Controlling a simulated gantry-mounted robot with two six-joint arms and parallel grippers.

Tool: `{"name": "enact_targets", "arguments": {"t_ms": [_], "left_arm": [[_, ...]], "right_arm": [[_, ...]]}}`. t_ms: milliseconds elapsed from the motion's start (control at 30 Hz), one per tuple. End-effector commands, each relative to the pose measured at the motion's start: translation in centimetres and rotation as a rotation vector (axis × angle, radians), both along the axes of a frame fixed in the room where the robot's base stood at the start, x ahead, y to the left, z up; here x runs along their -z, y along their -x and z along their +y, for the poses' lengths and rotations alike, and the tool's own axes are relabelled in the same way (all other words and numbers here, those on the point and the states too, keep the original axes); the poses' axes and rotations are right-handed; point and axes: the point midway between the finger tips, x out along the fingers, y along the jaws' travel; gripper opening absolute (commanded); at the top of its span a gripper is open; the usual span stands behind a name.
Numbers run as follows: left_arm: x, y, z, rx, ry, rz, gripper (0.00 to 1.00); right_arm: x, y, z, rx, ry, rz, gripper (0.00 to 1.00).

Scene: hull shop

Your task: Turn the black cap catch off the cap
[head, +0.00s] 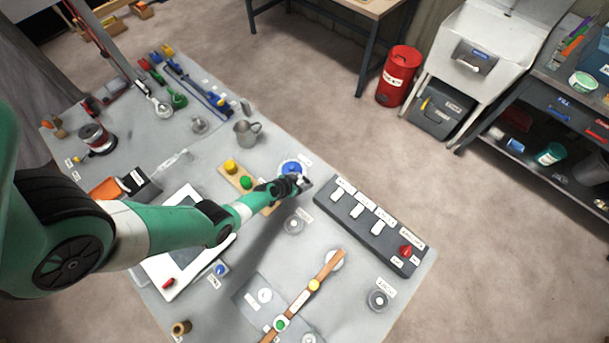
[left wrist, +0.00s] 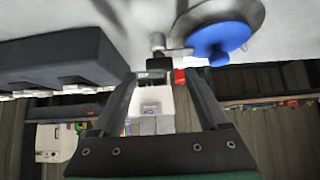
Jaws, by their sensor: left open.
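The blue cap (head: 291,168) sits on a round grey base near the table's far edge, partly hidden behind my left gripper (head: 303,184). The blue cap also shows large at the top of the left wrist view (left wrist: 222,38). A grey knob and short arm (left wrist: 178,54) stick out beside it. A small dark block shows at the arm's end; I cannot tell whether it is the black catch or background. My left gripper's fingers (left wrist: 158,105) are apart, with nothing visible held between them, just short of the cap. My right gripper is not in view.
A dark switch box (head: 370,225) stands right of the gripper. A wooden board with yellow and green buttons (head: 233,176) and a metal jug (head: 247,132) are to the left. A round grey fitting (head: 293,224) sits in front. A red bin (head: 398,76) stands on the floor.

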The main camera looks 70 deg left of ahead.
Motion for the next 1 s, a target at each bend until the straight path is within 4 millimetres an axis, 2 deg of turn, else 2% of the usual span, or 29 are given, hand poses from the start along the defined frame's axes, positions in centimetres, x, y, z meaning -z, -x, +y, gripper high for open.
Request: {"name": "enact_targets", "arguments": {"t_ms": [33, 100, 467, 900, 1000], "left_arm": [[1.17, -0.54, 0.26, 0.001, -0.001, -0.001, 0.78], [1.50, -0.98, 0.47, 0.001, -0.001, 0.000, 0.78], [1.44, -1.38, 0.65, 0.000, 0.000, 0.000, 0.78], [1.46, -1.37, 0.64, 0.000, 0.000, 0.000, 0.00], [1.46, -1.37, 0.64, 0.000, 0.000, 0.000, 0.00]], "right_arm": [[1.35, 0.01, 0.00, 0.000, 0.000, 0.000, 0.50], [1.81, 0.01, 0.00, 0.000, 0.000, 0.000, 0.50], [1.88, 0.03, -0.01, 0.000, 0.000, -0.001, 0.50], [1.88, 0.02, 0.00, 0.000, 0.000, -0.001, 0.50], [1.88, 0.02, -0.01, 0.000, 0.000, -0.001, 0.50]]}}
